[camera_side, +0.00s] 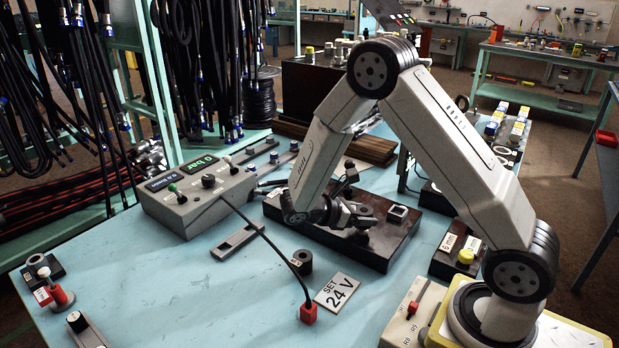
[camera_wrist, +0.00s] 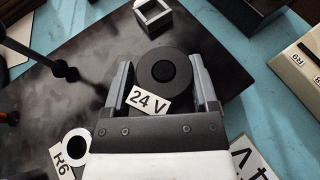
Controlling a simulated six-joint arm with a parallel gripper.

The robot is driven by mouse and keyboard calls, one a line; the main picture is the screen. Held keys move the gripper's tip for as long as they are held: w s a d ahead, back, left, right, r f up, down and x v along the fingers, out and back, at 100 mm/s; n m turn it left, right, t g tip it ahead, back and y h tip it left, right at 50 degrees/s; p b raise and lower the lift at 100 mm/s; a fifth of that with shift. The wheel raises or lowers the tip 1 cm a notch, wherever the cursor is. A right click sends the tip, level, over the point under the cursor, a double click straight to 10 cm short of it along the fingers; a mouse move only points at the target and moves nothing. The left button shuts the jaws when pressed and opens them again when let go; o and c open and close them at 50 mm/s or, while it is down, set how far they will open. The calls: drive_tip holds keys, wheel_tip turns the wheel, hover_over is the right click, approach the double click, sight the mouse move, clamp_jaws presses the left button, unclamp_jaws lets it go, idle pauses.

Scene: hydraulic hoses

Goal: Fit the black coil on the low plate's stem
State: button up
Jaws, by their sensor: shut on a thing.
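The black coil (camera_wrist: 165,52), a thick ring with a white 24 V label, sits between the two fingers of my gripper (camera_wrist: 163,85) in the wrist view. The fingers are shut on its sides. Its round centre is dark, and I cannot tell whether a stem is inside it. In the side view my gripper (camera_side: 357,217) is low over the dark low plate (camera_side: 385,254), with the coil partly hidden by the fingers. The gap between coil and plate is not clear, and the plate's stem is not distinguishable under the coil.
A square socket (camera_side: 397,213) stands on the plate beside the coil. Another black ring (camera_side: 301,262) lies on the blue table near the SET 24 V card (camera_side: 337,292) and a red plug (camera_side: 308,313). A grey control box (camera_side: 197,195) stands at left.

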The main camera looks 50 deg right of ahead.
drive_tip(key=shift+f, duration=0.9)
drive_tip(key=o, duration=1.3)
drive_tip(key=shift+o, duration=0.2)
drive_tip(key=v, duration=0.8)
drive_tip(key=shift+s+d, duration=0.1)
drive_tip(key=s+a+r+m+t+y, duration=0.2)
drive_tip(key=s+a+m+t+y, duration=0.4)
drive_tip(key=m+y, duration=0.5)
drive_tip(key=a+m+t, duration=0.1)
drive_tip(key=a+t, duration=0.1)
drive_tip(key=t, duration=0.1)
drive_tip(key=shift+s+a+y, duration=0.4)
